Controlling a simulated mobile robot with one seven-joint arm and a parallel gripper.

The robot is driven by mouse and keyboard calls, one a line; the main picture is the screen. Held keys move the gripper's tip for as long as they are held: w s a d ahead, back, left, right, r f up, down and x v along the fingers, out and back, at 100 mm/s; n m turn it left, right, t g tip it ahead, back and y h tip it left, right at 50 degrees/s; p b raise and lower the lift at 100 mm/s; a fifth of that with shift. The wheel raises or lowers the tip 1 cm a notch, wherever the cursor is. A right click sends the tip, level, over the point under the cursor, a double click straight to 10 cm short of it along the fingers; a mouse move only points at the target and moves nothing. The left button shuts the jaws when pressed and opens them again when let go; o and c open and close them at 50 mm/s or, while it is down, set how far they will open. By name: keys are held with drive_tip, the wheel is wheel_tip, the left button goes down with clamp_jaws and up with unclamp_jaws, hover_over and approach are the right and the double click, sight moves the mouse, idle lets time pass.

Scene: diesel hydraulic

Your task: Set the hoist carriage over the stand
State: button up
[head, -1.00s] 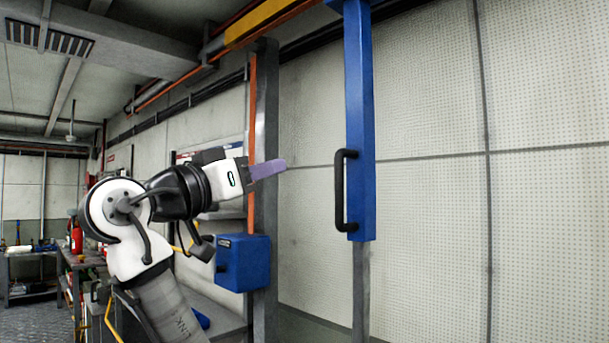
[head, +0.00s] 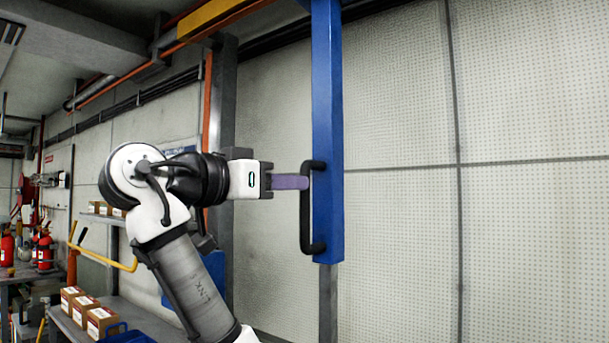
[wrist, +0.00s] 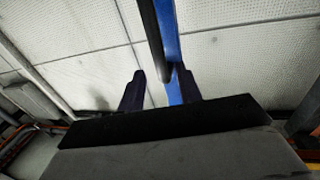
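A tall blue post (head: 327,120), seemingly part of the hoist carriage, hangs upright below a yellow overhead beam (head: 212,16). A black D-shaped handle (head: 307,228) is fixed to its left side. My gripper (head: 303,182) reaches the upper part of the handle from the left. In the wrist view my gripper (wrist: 160,88) is open, its two dark fingers apart. The black handle (wrist: 153,38) comes down between them, closer to the right finger, with the blue post (wrist: 170,45) behind it. I cannot pick out the stand.
A grey column (head: 221,110) stands behind my arm. Shelves with brown boxes (head: 102,320) and red fire extinguishers (head: 45,250) are at the left. A pale panelled wall (head: 400,220) fills the right, with clear floorless view before it.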

drive_tip(key=shift+p+x, duration=0.8)
drive_tip(key=shift+x, duration=1.7)
clamp_jaws()
